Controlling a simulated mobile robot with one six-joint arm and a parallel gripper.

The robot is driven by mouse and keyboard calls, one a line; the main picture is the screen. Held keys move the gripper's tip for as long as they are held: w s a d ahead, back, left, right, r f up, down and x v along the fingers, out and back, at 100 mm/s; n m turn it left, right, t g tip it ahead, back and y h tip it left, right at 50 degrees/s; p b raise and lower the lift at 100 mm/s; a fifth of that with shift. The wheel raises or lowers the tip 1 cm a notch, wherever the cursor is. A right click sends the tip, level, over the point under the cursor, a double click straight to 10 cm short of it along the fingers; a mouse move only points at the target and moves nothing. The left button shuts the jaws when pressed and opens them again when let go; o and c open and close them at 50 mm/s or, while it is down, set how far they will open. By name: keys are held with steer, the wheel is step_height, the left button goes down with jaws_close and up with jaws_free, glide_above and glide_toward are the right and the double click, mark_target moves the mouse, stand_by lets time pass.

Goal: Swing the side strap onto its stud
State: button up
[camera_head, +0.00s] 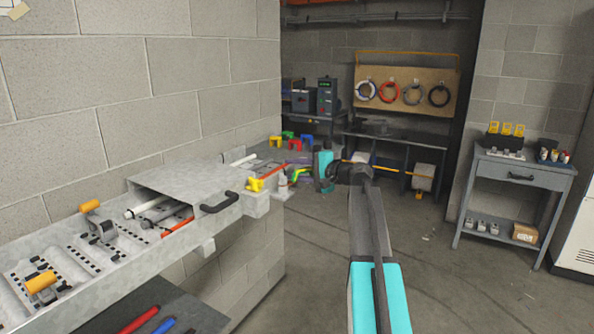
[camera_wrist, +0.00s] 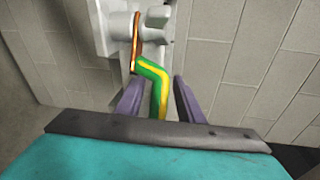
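The side strap (camera_wrist: 155,85) is green with a yellow stripe. In the wrist view it lies bent between the two purple fingers of my gripper (camera_wrist: 159,85). The fingers stand apart, with a gap at the right of the strap; they look open around it. A thin orange-brown loop (camera_wrist: 136,42) is at the strap's far end, against a pale fixture (camera_wrist: 118,25) with round white knobs. I cannot tell which knob is the stud or whether the loop is around it. In the head view the strap (camera_head: 299,174) and my gripper (camera_head: 298,162) are small at the ledge's end.
A grey metal ledge (camera_head: 115,240) with a hooded cover (camera_head: 190,182) and black handle (camera_head: 219,203) runs along the block wall at left. A side table (camera_head: 520,166) stands at right. A bench and cable board (camera_head: 405,92) are behind. The floor between is clear.

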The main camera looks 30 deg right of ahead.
steer(key=shift+a, duration=0.1)
steer(key=shift+s, duration=0.1)
steer(key=b+v, duration=0.2)
steer(key=v, duration=1.1)
steer(key=shift+s+d+b, duration=0.25)
steer(key=shift+s+b, duration=0.05)
steer(key=shift+r, duration=0.1)
